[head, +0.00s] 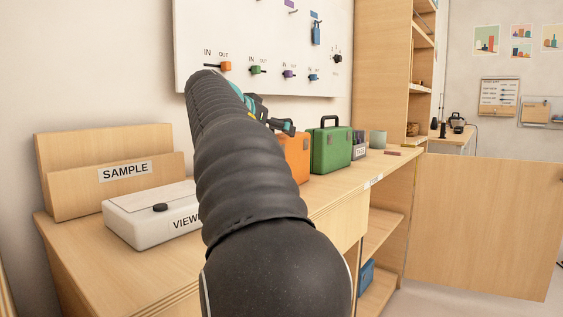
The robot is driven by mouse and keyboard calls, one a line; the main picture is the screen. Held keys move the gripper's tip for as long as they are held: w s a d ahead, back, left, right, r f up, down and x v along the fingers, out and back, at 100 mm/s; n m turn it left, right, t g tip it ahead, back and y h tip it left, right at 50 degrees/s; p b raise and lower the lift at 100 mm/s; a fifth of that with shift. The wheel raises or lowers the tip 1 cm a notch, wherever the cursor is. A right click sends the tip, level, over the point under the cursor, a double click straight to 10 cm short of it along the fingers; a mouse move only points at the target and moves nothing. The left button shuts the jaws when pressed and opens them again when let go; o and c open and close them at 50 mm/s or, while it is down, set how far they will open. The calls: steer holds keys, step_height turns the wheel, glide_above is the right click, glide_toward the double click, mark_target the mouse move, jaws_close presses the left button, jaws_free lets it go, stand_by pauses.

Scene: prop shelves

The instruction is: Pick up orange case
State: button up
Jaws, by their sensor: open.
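The orange case (295,156) stands on the wooden counter, in the head view's middle. My dark arm covers its left part and most of its top, so its handle cannot be made out. My gripper (286,127) is at the far end of the arm, just above and in front of the orange case's top. It is small and partly hidden behind the arm. The jaws are open. Whether they touch the case cannot be told.
A green case (331,149) with a dark handle stands close to the orange case's right. A white box (150,213) and wooden SAMPLE holder (110,175) stand left. A switch panel (265,40) hangs behind.

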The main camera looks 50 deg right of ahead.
mark_target(282, 135)
steer(key=shift+x, duration=2.65)
steer(key=shift+r, duration=0.1)
steer(key=c, duration=1.8)
